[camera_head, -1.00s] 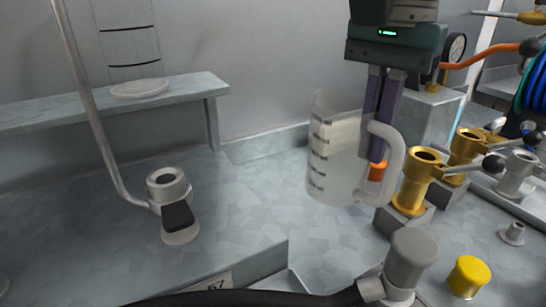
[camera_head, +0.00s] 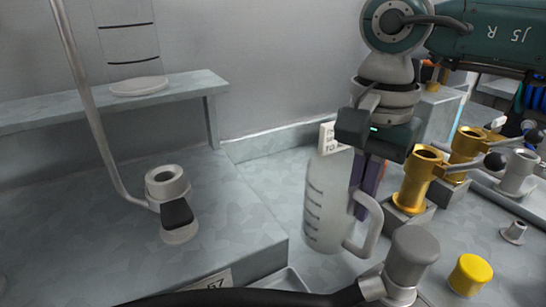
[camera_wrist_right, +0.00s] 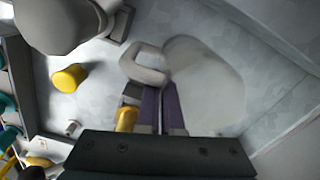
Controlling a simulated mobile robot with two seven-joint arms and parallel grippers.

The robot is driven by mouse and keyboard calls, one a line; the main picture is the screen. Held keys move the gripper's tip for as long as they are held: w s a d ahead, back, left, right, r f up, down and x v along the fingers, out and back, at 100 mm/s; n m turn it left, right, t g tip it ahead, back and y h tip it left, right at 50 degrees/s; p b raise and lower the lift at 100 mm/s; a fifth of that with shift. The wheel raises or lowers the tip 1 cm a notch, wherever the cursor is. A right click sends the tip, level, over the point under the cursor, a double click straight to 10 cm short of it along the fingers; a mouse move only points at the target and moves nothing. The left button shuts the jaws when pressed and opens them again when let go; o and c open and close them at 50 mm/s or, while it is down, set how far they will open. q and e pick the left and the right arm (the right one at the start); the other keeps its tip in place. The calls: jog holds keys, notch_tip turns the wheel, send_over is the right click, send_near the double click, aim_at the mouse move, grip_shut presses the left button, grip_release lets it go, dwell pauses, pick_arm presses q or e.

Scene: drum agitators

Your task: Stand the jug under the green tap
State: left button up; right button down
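The jug (camera_head: 327,205) is translucent, with dark level marks and a pale handle. It is upright in the head view, near the middle of the grey bench; I cannot tell if its base touches the bench. My right gripper (camera_head: 366,178) points down with its purple fingers close together at the handle side. In the right wrist view the fingers (camera_wrist_right: 160,100) meet the jug (camera_wrist_right: 205,85) near the handle (camera_wrist_right: 143,65); the exact contact is hidden. No tap I can clearly call green shows. My left gripper is not in view.
Gold taps (camera_head: 413,180) with black-knobbed levers stand right of the jug. A grey fitting (camera_head: 412,255) with a long black bar is in front, beside a yellow cap (camera_head: 469,274). A raised block with a grey fitting (camera_head: 167,188) is at left. A sign (camera_head: 328,138) stands behind the jug.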

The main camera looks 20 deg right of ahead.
jog(key=c, duration=1.1)
grip_release()
